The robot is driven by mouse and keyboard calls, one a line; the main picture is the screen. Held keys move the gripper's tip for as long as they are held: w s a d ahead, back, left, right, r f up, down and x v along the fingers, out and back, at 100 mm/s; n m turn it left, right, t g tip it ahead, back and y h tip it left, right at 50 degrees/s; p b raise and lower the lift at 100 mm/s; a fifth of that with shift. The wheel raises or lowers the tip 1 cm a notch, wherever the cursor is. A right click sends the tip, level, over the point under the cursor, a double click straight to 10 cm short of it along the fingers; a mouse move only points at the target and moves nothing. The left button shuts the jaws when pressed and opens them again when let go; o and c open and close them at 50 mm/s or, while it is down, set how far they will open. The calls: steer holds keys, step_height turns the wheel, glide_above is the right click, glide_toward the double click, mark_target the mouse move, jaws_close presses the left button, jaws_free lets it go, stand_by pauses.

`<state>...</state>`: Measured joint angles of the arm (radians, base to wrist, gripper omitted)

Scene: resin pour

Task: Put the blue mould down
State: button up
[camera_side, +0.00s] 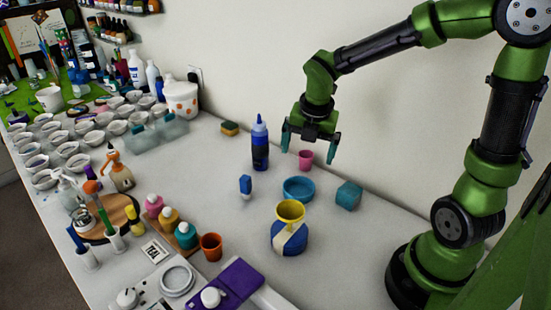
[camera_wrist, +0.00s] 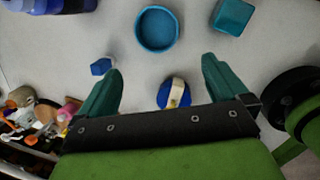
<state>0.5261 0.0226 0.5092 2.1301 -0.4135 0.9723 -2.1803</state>
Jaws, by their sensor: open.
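The blue mould appears to be the round, shallow, teal-blue dish (camera_side: 299,189), standing flat on the table in the side view. It also shows at the top middle of the wrist view (camera_wrist: 157,46), with its open inside facing up and empty. My gripper (camera_side: 309,147) is open, raised above the table, with nothing between its fingers. In the wrist view, my gripper's fingers (camera_wrist: 161,67) are spread wide, and the dish lies beyond their tips, apart from them.
A teal cube (camera_side: 348,195), a pink cup (camera_side: 306,159), a blue bottle (camera_side: 260,145), a small blue object (camera_side: 245,186) and a blue-and-white jar with a yellow funnel (camera_side: 289,238) surround the dish. Crowded cups and bottles fill the left. Some bare table lies between the nearer objects.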

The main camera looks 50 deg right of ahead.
steer(key=s+a+r+m+t+y, duration=0.1)
steer(key=s+a+r+m+t, duration=0.1)
steer(key=m, duration=1.1)
steer(key=s+a+r+m+t+y, duration=0.2)
steer(key=s+r+m, duration=0.5)
steer(key=m, duration=0.7)
steer(key=shift+s+a+t, duration=0.7)
steer(key=shift+s+a, duration=0.1)
steer(key=shift+a, duration=0.25)
